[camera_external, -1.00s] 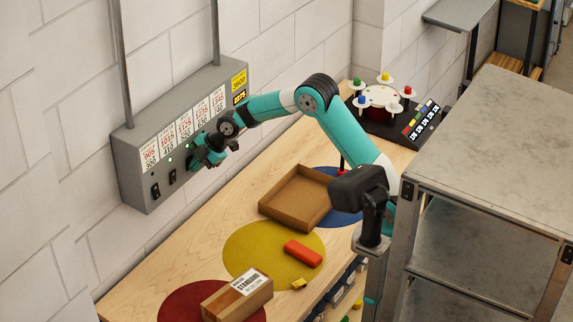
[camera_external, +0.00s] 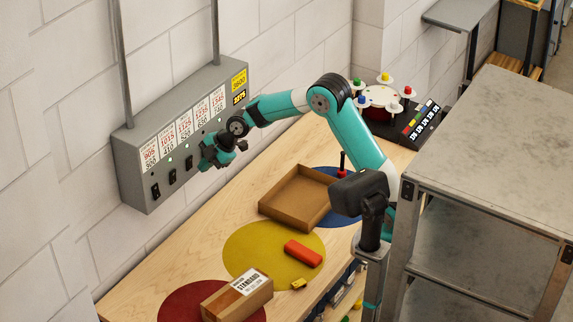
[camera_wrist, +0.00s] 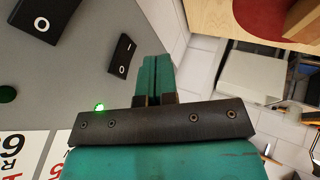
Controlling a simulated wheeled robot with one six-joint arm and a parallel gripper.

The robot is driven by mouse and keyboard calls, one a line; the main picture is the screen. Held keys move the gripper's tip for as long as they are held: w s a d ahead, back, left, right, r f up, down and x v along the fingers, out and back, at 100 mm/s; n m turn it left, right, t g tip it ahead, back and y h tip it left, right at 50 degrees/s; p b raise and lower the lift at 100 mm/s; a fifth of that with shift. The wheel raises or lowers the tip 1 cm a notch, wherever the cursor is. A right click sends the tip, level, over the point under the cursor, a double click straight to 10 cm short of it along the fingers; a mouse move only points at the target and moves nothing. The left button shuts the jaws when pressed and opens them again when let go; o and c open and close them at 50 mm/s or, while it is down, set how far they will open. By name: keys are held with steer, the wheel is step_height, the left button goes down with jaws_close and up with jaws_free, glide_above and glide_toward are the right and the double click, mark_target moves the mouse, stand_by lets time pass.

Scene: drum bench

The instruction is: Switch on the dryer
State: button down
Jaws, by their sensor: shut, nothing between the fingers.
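A grey control panel (camera_external: 133,165) is fixed to the wall above the bench, with a row of numbered white cards (camera_external: 184,128) and black rocker switches (camera_external: 172,177) below them. No dryer label is legible. My gripper (camera_external: 206,162) is shut and empty, just in front of the panel's right part. In the wrist view its teal fingers (camera_wrist: 155,66) are together, beside a rocker switch (camera_wrist: 122,56) marked I and O; contact cannot be told. A lit green lamp (camera_wrist: 99,107) is near that switch. Another rocker (camera_wrist: 45,20) and a dark green lamp (camera_wrist: 7,94) lie further left.
The wooden bench (camera_external: 150,262) holds an open cardboard tray (camera_external: 278,215), a red block (camera_external: 303,253), a yellow piece (camera_external: 299,284) and a labelled box (camera_external: 238,295). A round stand (camera_external: 381,96) with coloured knobs is at the back. A metal shelf (camera_external: 490,120) stands right.

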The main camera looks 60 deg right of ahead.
steer(key=s+f+b+v, duration=0.1)
steer(key=b+v, duration=0.1)
steer(key=v, duration=0.8)
steer(key=shift+s+b, duration=0.25)
steer(key=shift+b, duration=0.1)
steer(key=shift+r, duration=0.1)
steer(key=s+a+f+m+g, duration=0.2)
steer(key=s+m, duration=0.1)
steer(key=s, duration=0.7)
steer(key=s+a+f+m+g, duration=0.2)
steer(key=s+a+m, duration=0.1)
steer(key=s, duration=0.8)
steer(key=s+a+f+m+g, duration=0.2)
steer(key=s+a+f+m, duration=0.1)
steer(key=s, duration=0.7)
steer(key=shift+s+m, duration=0.2)
steer(key=shift+m, duration=0.3)
steer(key=shift+w+f, duration=0.1)
